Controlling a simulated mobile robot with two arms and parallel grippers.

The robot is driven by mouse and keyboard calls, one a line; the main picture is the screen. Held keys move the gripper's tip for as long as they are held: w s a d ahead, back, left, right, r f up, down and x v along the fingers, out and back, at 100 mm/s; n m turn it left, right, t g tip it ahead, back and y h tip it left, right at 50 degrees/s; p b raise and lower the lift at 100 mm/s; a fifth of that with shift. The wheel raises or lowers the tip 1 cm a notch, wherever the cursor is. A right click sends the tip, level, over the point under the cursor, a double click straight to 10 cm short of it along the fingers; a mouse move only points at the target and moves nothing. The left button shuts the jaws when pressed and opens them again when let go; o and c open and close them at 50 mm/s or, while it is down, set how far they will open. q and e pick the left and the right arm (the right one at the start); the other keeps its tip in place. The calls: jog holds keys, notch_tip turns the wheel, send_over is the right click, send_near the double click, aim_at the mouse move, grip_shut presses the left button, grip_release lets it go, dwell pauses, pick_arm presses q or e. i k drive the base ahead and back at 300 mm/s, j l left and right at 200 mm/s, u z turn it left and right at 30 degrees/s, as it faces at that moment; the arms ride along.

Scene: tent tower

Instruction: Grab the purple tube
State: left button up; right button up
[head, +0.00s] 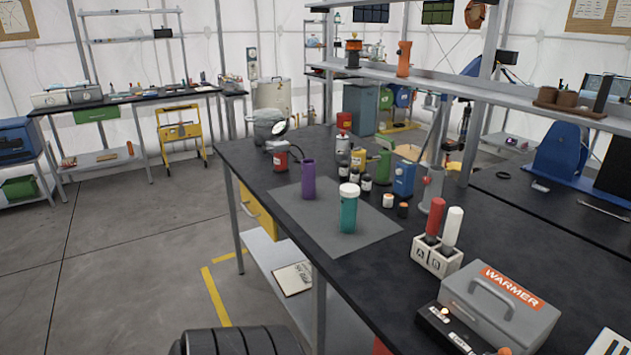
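The purple tube (308,180) stands upright on a grey mat (370,240) near the left edge of the dark workbench (240,157). Its top looks open. A teal bottle with a white lid (348,212) stands on the same mat, in front and to the right of the tube, apart from it. Neither of my grippers shows in the head view, and nothing touches the tube.
Small bottles and a blue device (403,178) stand behind the mat. A white holder (436,257) with a red and a white tube and a grey warmer box (500,305) are at the right. A shelf (470,87) overhangs the bench. The floor at left is clear.

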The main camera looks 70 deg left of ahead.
aim_at(309, 179)
jog(key=u, duration=2.25)
